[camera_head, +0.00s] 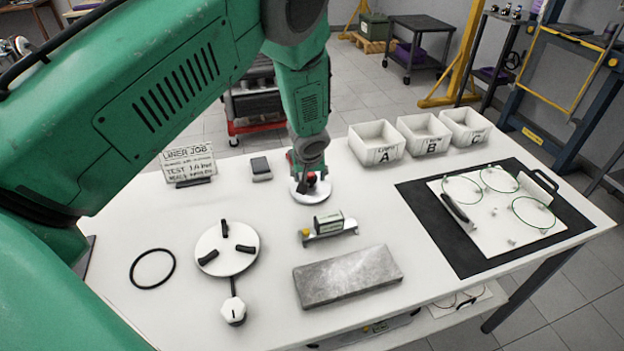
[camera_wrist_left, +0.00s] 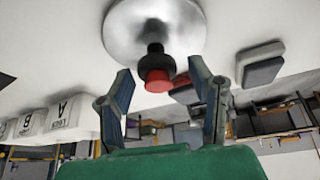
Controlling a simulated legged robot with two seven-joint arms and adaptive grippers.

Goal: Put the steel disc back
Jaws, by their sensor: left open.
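The steel disc (camera_head: 304,193) is a round, shiny plate at the back middle of the white table. It also shows in the left wrist view (camera_wrist_left: 125,30), with a black knob topped in red (camera_wrist_left: 157,78) standing from its face. My left gripper (camera_head: 309,176) is at the disc, coming from above. In the left wrist view the fingers (camera_wrist_left: 162,78) are spread wide, one on each side of the knob, with gaps beside it. The gripper hides part of the disc in the head view. My right gripper is not in view.
A white round fixture with three black pads (camera_head: 220,241), a black ring (camera_head: 135,267), a small level-like block (camera_head: 328,234) and a grey slab (camera_head: 348,277) lie nearer. Bins A (camera_head: 378,153), B and C stand back right. A black mat (camera_head: 466,259) holds a white board.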

